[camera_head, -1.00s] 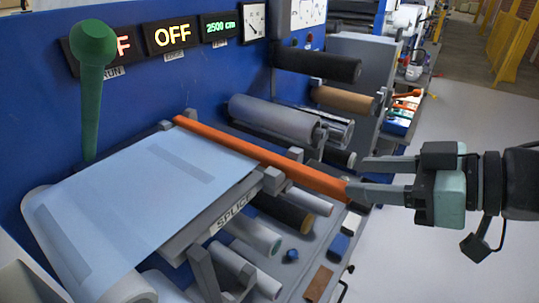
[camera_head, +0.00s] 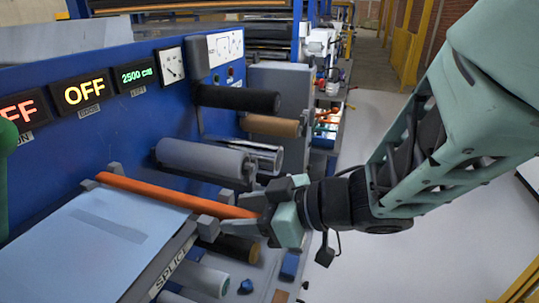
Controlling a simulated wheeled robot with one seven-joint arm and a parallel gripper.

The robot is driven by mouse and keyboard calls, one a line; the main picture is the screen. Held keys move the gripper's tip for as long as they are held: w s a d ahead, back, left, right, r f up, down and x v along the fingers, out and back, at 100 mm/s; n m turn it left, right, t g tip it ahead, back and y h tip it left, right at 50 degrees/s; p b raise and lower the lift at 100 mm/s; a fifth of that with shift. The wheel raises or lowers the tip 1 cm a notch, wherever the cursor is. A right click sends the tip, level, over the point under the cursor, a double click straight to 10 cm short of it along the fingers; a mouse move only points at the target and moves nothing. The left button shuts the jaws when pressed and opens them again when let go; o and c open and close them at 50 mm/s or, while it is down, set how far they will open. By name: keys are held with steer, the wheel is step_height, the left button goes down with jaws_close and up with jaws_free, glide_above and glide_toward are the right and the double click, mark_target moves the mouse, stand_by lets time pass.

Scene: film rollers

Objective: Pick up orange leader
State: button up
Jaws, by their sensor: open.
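The orange leader (camera_head: 160,192) is a long orange rod lying across the far edge of the splice table, resting in small grey holders near its two ends. Its right end sticks out past the table. My gripper (camera_head: 238,214) is at this right end, coming from the right. Its jaws are open, with one finger on the far side and one on the near side of the rod end. Whether either finger touches the rod cannot be told.
The splice table (camera_head: 172,262) carries a pale blue sheet (camera_head: 90,235). Grey, black and brown rollers (camera_head: 200,158) stick out from the blue machine wall behind the rod. More rollers sit below it. The floor (camera_head: 400,260) to the right is clear.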

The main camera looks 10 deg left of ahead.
jaws_close()
steer(key=shift+r, duration=0.1)
step_height(320, 180, up, 10)
steer(key=b, duration=0.1)
stand_by(0.5)
steer(key=shift+r+p, duration=2.45)
steer(key=shift+p, duration=0.25)
